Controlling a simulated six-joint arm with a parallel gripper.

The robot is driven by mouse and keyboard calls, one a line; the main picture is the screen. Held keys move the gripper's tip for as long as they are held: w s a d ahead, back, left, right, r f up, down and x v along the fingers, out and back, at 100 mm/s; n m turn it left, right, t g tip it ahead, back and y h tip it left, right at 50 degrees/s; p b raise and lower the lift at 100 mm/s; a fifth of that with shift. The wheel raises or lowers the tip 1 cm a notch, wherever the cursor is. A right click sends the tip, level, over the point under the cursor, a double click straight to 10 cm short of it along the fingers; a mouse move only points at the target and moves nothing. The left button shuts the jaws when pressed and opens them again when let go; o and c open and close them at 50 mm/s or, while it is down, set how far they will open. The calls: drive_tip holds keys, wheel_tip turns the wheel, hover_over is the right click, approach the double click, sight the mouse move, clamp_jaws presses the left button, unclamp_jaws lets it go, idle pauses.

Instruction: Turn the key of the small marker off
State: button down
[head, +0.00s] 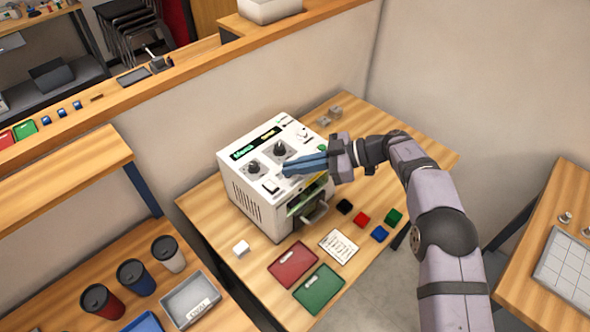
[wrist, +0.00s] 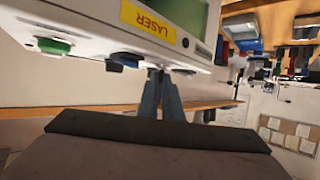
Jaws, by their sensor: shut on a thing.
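The small marker (head: 258,205) is a white box on the wooden table, with dark knobs and a display on its sloped top. My gripper (head: 290,171) reaches in from the right, with its blue fingers closed together at the front part of that top panel. In the wrist view the fingertips (wrist: 160,74) meet the panel edge beside a dark knob (wrist: 125,60). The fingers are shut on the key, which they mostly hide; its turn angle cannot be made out. A yellow LASER label (wrist: 148,20) and a green button (wrist: 52,45) are on the marker.
In front of the marker lie a red tray (head: 292,264), a green tray (head: 318,289), a white note card (head: 339,246) and several small coloured blocks. A white block (head: 241,248) is at the left. A wall stands behind the table.

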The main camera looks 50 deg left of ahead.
drive_tip(key=shift+a+r+n+g+h+b, duration=0.2)
drive_tip(key=shift+n+g+h+b, duration=0.25)
drive_tip(key=shift+b, duration=0.4)
idle(0.3)
drive_tip(key=c, duration=1.9)
unclamp_jaws()
drive_tip(key=shift+c, duration=0.2)
drive_tip(key=shift+d, duration=0.1)
wheel_tip(320, 180, up, 10)
drive_tip(key=p, duration=0.2)
drive_tip(key=shift+p, duration=0.35)
